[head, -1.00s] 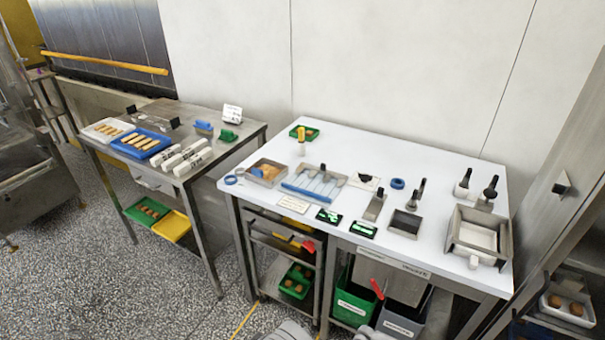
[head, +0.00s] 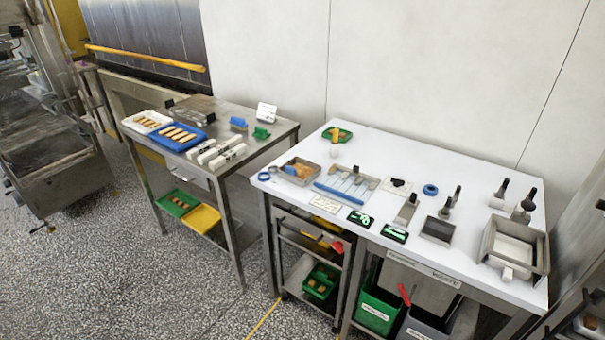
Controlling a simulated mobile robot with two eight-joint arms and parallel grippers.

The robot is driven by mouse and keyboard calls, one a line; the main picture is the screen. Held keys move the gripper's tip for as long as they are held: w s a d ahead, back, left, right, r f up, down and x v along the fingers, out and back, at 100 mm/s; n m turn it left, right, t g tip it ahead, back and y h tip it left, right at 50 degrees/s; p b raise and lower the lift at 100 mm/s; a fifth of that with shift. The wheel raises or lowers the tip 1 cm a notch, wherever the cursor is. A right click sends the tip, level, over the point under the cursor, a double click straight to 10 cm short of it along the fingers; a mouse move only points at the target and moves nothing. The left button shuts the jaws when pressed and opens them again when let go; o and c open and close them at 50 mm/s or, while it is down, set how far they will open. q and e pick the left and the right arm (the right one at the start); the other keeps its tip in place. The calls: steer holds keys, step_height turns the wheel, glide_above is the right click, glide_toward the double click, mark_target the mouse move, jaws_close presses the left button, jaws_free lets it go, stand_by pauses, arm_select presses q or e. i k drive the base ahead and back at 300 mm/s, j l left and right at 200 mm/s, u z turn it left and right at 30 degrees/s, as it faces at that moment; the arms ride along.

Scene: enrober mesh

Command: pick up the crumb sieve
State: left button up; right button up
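I cannot tell for sure which thing is the crumb sieve. One candidate is a square metal-framed box (head: 487,243) with a pale inside, at the right end of the white table (head: 400,160) in the head view. Another is a small dark square pan (head: 437,230) to its left, near the table's front edge. Both rest on the tabletop, and mesh is too small to make out. Neither of my grippers is in view.
A steel table (head: 262,150) at left holds a blue tray (head: 207,140) of bars and white rolls. Several tools and trays crowd the white table. A green bin (head: 377,312) stands below it. Speckled floor (head: 130,260) is clear in front at left.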

mark_target(300, 171)
steer(key=i+u, duration=0.2)
steer(key=i, duration=0.25)
steer(key=i+l+u, duration=0.15)
steer(key=i, duration=0.35)
steer(key=i+l+u, duration=0.2)
steer(key=i, duration=0.25)
steer(key=j, duration=0.1)
